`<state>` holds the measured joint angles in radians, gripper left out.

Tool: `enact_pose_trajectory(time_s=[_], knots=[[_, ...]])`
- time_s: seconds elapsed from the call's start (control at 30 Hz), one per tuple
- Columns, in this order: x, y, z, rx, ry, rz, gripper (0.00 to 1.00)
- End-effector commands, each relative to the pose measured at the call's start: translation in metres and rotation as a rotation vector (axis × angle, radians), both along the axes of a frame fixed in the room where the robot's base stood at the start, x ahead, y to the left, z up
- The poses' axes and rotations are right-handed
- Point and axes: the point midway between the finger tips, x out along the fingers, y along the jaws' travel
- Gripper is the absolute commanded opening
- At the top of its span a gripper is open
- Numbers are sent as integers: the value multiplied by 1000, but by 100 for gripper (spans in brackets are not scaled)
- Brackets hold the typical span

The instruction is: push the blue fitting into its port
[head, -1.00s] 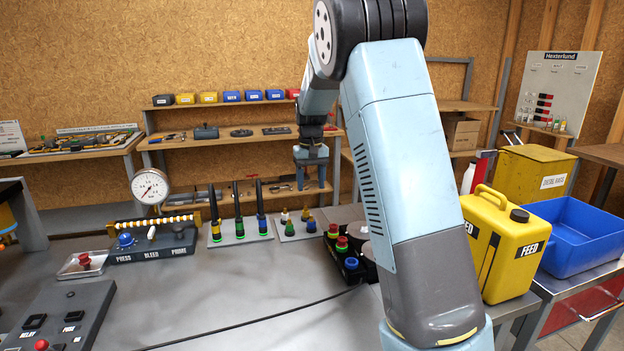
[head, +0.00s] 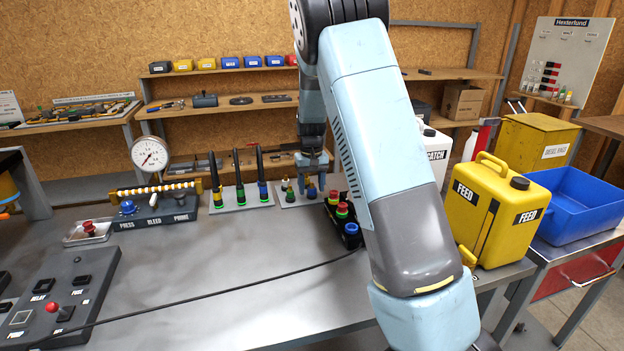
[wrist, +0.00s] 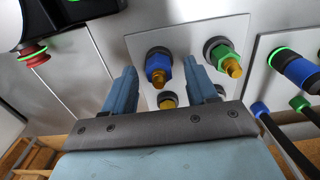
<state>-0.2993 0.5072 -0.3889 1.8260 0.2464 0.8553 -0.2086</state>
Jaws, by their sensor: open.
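The blue fitting (wrist: 157,68) has a brass tip and sits on a light grey plate (wrist: 142,45) in the wrist view. In the head view the blue fitting (head: 312,191) shows at the right of that plate. My gripper (wrist: 158,74) is open, with one finger on each side of the blue fitting in the picture. I cannot tell whether the fingers touch it. In the head view my gripper (head: 311,178) is just above the plate. A green fitting (wrist: 223,57) with a brass tip stands to the right, outside the right finger.
A second plate with dark hose ends (head: 240,192) stands to the left. A gauge (head: 150,153) and yellow FEED can (head: 492,212) stand farther off. A black cable (head: 230,292) crosses the bench.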

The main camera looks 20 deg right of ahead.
Motion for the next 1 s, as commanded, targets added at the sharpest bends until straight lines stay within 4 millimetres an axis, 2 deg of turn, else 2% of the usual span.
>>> enact_pose_trajectory(time_s=[0.3,0.9,0.93,1.0], knots=[[0,0,-1,0,0,0,56],[0,-1,-1,0,0,-1,0],[0,-1,-1,0,0,-1,25],[0,-1,-1,0,0,-1,18]])
